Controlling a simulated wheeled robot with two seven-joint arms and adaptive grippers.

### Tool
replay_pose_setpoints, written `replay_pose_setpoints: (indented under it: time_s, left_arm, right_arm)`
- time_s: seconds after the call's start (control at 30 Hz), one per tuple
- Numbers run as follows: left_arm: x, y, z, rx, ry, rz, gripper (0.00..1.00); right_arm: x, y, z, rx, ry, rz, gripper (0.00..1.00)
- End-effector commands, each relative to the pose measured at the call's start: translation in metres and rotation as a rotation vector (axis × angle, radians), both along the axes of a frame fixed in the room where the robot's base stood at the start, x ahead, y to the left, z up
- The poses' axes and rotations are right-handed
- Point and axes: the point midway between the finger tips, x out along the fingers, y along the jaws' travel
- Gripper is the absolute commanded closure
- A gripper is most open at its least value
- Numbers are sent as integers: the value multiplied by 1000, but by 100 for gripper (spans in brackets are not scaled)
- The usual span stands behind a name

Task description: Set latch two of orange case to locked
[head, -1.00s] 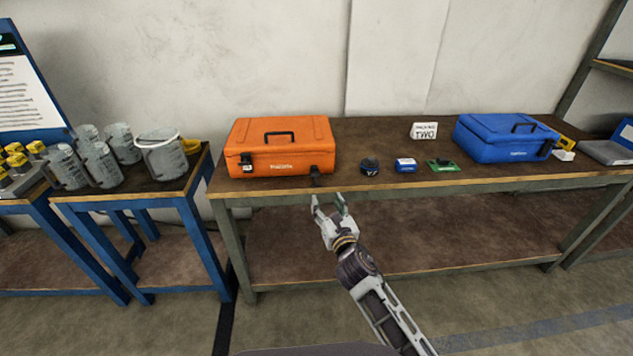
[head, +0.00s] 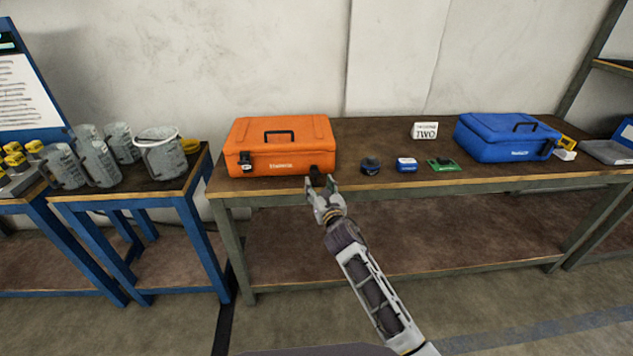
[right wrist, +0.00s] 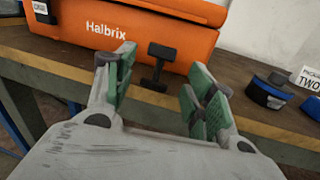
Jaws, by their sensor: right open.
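The orange case (head: 280,147) stands shut on the wooden table, with a dark handle on its lid. In the right wrist view its front (right wrist: 120,42) reads "Halbrix". A dark T-shaped latch (right wrist: 158,65) hangs at the right part of its front, its lower end sticking out and down. Another latch (right wrist: 42,10) shows at the left part of the front, by a small white label. My right gripper (head: 322,186) is open at the table's front edge, just before the right latch. The latch lies between and beyond its green-padded fingers (right wrist: 158,92), apart from them. My left gripper is out of view.
A dark round item (head: 370,166), a small blue item (head: 406,164) and a green board (head: 443,165) lie right of the case. A white sign (head: 424,130) and a blue case (head: 505,138) stand further right. Grey containers (head: 160,155) are on the left table.

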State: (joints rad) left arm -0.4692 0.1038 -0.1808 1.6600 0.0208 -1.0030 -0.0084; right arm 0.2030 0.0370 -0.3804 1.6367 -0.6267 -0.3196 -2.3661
Motion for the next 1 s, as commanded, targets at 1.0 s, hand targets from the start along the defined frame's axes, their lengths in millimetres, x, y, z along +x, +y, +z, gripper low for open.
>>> replay_pose_setpoints:
  time_s: [1.0]
  left_arm:
    - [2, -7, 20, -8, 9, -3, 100]
  right_arm:
    - [33, 6, 0, 1, 0, 1, 66]
